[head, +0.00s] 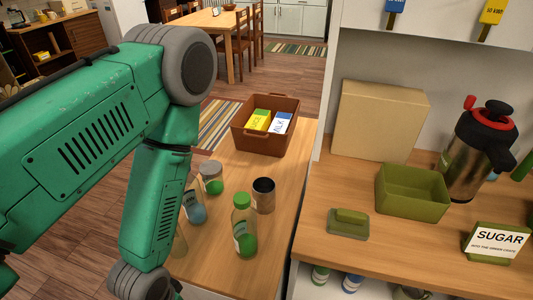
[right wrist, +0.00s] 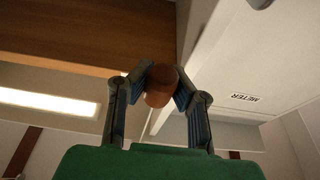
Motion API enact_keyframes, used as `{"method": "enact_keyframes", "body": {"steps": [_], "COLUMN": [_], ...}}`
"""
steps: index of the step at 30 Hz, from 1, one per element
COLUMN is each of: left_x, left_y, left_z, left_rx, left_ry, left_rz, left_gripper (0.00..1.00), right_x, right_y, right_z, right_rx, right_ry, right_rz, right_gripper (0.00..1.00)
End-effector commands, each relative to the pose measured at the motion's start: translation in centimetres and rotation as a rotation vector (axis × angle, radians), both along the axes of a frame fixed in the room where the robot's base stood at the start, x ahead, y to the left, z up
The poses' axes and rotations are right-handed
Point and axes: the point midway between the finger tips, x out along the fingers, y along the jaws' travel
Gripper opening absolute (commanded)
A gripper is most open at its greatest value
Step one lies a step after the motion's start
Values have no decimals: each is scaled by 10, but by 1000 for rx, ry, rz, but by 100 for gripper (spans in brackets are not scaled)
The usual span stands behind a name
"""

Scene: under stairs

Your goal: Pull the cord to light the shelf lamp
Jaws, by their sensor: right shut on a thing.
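In the right wrist view, my right gripper (right wrist: 160,85) is shut on a small reddish-brown cylindrical knob (right wrist: 159,86). The knob sits between the two fingertips and looks like the cord's pull. The cord itself is hard to make out; a faint pale line shows just below the knob. A bright glowing strip (right wrist: 45,101) shows at the left of this view; I cannot tell whether it is the shelf lamp. In the head view my green left arm comes in from the left and bends down; its gripper is out of frame. The right gripper is not in the head view.
The wrist view shows a wooden board (right wrist: 90,40) overhead and a white box marked METER (right wrist: 225,75). In the head view, jars and bottles (head: 245,228) and a brown crate (head: 262,137) stand on the counter. A green bin (head: 412,192) and a steel flask (head: 467,165) stand at right.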

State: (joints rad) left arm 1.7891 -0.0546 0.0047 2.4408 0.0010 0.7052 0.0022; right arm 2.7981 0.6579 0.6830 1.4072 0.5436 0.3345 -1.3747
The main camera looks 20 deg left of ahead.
Motion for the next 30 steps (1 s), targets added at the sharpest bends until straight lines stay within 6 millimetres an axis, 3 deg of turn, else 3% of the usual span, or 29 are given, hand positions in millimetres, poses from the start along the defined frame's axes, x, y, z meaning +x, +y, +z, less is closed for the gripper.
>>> {"method": "enact_keyframes", "body": {"steps": [13,22,24,26,30], "left_x": [0,0,0,0,0], "left_y": [0,0,0,0,0], "left_z": [23,24,24,24,24], "left_rx": [0,0,0,0,0], "left_ry": [0,0,0,0,0], "left_rz": [0,0,0,0,0], "left_gripper": [40,40,40,40,40], "right_x": [-1,-1,-1,-1,1], "right_y": [0,-1,-1,-1,0], "right_z": [25,26,26,26,25], "right_rx": [0,1,1,1,0], "right_ry": [-2,-3,-3,-3,-1], "right_rz": [-1,-1,-1,-1,-1], "right_gripper": [0,0,31,48,48]}}
